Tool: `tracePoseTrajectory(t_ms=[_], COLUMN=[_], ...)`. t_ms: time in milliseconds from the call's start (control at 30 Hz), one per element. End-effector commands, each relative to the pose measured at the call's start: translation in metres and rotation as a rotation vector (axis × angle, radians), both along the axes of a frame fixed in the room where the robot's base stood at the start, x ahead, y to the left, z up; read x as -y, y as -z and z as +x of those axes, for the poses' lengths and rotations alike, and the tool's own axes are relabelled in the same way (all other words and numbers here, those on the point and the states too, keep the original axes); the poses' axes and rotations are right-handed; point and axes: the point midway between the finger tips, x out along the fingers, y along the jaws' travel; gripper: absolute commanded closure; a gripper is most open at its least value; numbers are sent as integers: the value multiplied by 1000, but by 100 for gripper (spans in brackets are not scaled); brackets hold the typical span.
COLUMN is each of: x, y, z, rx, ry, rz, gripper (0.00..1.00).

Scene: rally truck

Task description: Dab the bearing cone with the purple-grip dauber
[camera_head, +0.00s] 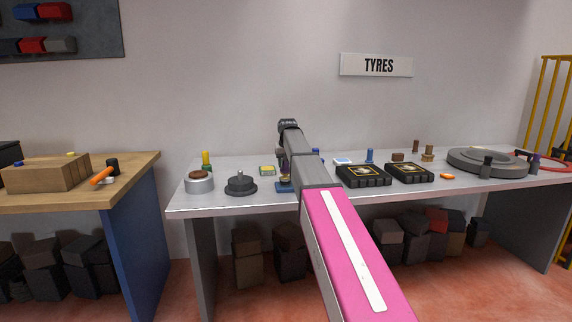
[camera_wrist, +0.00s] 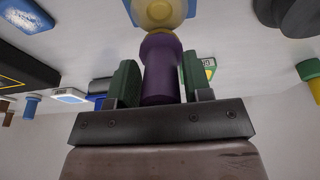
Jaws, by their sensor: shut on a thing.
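My gripper (camera_wrist: 160,82) is shut on the purple grip of the dauber (camera_wrist: 161,72), with a green finger on each side of it. The dauber's far end points to the top of the wrist view, over a rounded gold and cream shape with blue at its edges. In the head view a small gold ring-like part, seemingly the bearing cone (camera_head: 285,180), sits on a blue base (camera_head: 285,188) beside my arm. My gripper (camera_head: 284,163) is just above it, mostly hidden by my arm. I cannot tell whether the dauber touches the cone.
A dark flanged hub (camera_head: 241,186) and a grey cup (camera_head: 199,182) stand left. A yellow-green upright piece (camera_head: 206,160) is behind them. Two black cases (camera_head: 362,176) (camera_head: 409,172) and a large grey disc (camera_head: 487,162) are right. The bench front edge (camera_head: 250,206) is clear.

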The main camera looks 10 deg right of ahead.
Motion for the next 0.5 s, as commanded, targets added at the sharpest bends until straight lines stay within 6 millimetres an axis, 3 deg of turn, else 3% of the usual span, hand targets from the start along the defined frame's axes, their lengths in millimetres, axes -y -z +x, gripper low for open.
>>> tracePoseTrajectory(t_ms=[500], x=[0], y=[1], z=[-17], rx=[0], ry=[0], rz=[0], gripper=[86])
